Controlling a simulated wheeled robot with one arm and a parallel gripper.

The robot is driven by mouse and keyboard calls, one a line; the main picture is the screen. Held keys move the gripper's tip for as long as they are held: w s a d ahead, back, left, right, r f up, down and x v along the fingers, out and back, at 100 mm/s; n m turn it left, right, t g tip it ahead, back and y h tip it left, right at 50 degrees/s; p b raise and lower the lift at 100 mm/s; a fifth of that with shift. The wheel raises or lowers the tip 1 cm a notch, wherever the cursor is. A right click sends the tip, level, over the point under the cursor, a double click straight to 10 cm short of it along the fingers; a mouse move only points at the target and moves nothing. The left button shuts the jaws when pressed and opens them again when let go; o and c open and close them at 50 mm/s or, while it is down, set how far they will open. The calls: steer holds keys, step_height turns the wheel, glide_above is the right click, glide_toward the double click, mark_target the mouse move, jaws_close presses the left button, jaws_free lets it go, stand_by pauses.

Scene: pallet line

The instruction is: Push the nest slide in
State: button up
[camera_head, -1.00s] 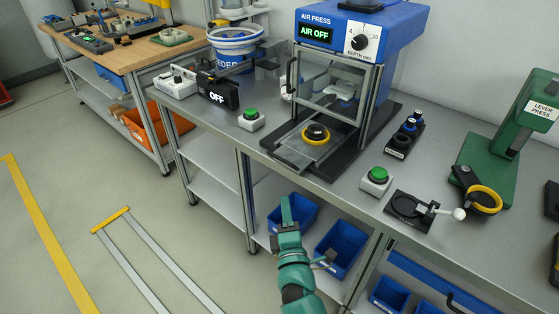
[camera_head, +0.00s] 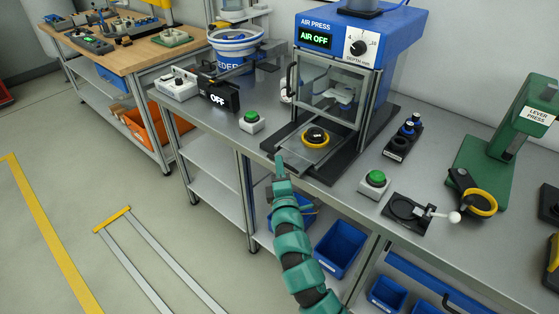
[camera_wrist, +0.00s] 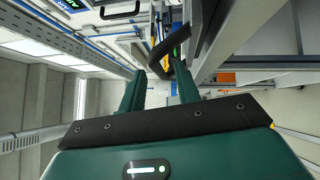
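The nest slide (camera_head: 303,148) is a flat plate sticking out of the front of the blue air press (camera_head: 385,35). It carries a round black nest with a yellow ring (camera_head: 317,136). My gripper (camera_head: 280,164) is at the bench's front edge, just in front of the slide's front left corner. I cannot tell whether it touches the slide. In the wrist view, my two green fingers (camera_wrist: 160,90) stand apart with a gap between them. A dark piece (camera_wrist: 165,50) shows beyond the tips; I cannot tell what part it is.
The clear guard (camera_head: 332,82) of the press is raised above the slide. Green buttons stand left (camera_head: 252,121) and right (camera_head: 375,182) of the press. Blue bins (camera_head: 340,248) sit under the bench.

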steer(key=shift+x, duration=1.4)
steer(key=shift+c, duration=0.4)
jaws_close()
